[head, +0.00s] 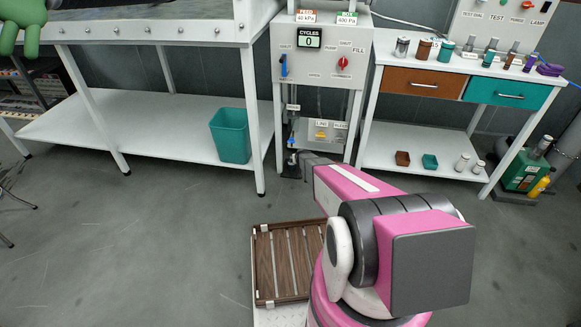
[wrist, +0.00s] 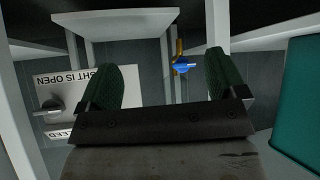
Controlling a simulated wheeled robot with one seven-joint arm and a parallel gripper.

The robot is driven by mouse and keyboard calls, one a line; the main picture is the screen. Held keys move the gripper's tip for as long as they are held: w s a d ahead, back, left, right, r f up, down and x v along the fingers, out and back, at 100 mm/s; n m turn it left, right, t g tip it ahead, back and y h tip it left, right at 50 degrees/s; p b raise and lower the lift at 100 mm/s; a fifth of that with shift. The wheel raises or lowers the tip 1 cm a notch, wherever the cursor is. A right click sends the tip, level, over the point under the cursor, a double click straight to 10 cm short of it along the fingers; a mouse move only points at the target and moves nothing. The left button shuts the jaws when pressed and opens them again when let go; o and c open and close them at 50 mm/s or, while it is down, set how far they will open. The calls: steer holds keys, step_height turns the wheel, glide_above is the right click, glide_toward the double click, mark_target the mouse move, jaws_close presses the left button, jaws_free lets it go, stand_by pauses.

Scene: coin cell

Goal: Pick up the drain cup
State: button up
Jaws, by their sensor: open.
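My gripper (head: 291,168) is low at the foot of the white filling cabinet (head: 318,60), partly hidden by my own arm in the head view. In the wrist view, its two green-padded fingers (wrist: 166,64) are apart, with no object held between them. A blue valve handle on a brass fitting (wrist: 184,66) shows beyond the fingers, nearer the right one. A small blue part (head: 291,157) also shows just above my gripper in the head view. I cannot pick out the drain cup for sure in either view.
A teal bin (head: 230,136) stands on the low shelf left of my gripper; its wall fills the wrist view's right edge (wrist: 300,95). A white label plate with a grey lever (wrist: 60,105) is at left there. A wooden pallet (head: 264,265) lies near my base.

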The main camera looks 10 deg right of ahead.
steer(key=w+f+t, duration=0.1)
steer(key=w+f, duration=0.3)
steer(key=f, duration=0.1)
steer(key=w+a+f+t+y, duration=0.1)
steer(key=w+f, duration=0.4)
steer(key=f, duration=0.1)
steer(key=w+f+t, duration=0.2)
steer(key=w+f, duration=0.2)
steer(key=f, duration=0.1)
steer(key=shift+w+a+f+n+y, duration=0.2)
steer(key=shift+w+f+n+y, duration=0.1)
steer(key=shift+w+n, duration=0.1)
steer(key=shift+x, duration=2.8)
steer(key=shift+a+r, duration=0.15)
steer(key=shift+c, duration=0.3)
steer(key=c, duration=1.1)
steer(key=shift+r, duration=0.1)
